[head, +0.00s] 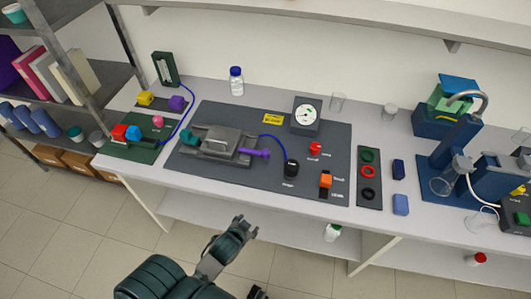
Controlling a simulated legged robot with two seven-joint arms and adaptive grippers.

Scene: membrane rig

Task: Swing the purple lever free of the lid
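The purple lever (256,153) sticks out from the right side of the grey lid (217,138) on the membrane rig. Its inner end meets the lid's edge; I cannot tell at this size how it bears on the lid. A teal clamp piece (187,138) sits at the lid's left end. My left gripper (246,228) is in front of the bench, well short of the lever and touching nothing. Its fingers are too small to show whether they are open. My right gripper is not clearly in view; a small dark piece at the bottom edge is unclear.
The rig stands on a dark mat (335,150). A blue tube runs from near the lid to a black knob (291,169). A gauge (306,114) stands behind, with red (315,148) and orange (325,180) controls to the right. The bench front edge lies between gripper and rig.

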